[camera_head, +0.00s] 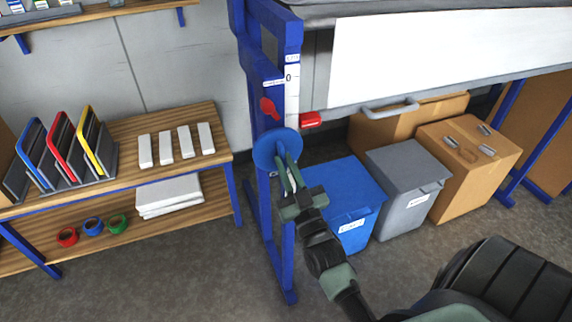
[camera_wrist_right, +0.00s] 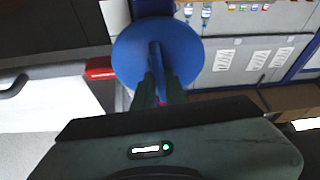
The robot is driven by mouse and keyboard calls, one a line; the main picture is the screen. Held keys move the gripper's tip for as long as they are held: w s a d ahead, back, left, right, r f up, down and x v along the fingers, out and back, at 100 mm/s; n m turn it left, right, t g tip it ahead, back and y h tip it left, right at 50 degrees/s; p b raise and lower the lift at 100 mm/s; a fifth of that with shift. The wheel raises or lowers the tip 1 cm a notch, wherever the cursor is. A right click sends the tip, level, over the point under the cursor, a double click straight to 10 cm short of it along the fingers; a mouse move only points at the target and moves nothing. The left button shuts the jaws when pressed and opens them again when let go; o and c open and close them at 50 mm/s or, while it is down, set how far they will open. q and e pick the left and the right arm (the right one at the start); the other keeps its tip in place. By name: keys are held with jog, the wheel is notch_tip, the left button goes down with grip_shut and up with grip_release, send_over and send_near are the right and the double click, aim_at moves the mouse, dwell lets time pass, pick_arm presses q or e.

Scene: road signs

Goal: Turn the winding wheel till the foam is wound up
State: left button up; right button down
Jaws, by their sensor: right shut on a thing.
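The winding wheel is a blue disc (camera_head: 272,148) on the blue frame post, below a white scale marked 0. My right gripper (camera_head: 288,178) reaches up to it from below right, and its fingers are shut on a raised bar at the front of the disc. In the right wrist view the blue wheel (camera_wrist_right: 150,50) faces the camera, and the fingers hold its bar from both sides. A white foam sheet (camera_head: 450,50) hangs along the frame at the upper right. My left gripper is not in view.
A red lever (camera_head: 268,108) and a red block (camera_head: 311,120) sit near the wheel. A blue bin (camera_head: 345,185), a grey bin (camera_head: 405,175) and cardboard boxes (camera_head: 468,155) stand under the frame. A wooden shelf (camera_head: 125,150) with coloured holders stands left. Floor in front is clear.

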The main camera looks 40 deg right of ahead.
jog(key=shift+f, duration=0.1)
jog(key=c, duration=1.5)
grip_release()
jog(key=shift+o, duration=0.2)
jog(key=shift+s+a+f, duration=0.1)
jog(key=shift+s+f, duration=0.15)
jog(key=shift+s, duration=0.15)
jog(key=b+v, duration=0.2)
jog(key=v, duration=0.4)
jog(key=shift+s, duration=0.4)
jog(key=shift+a, duration=0.1)
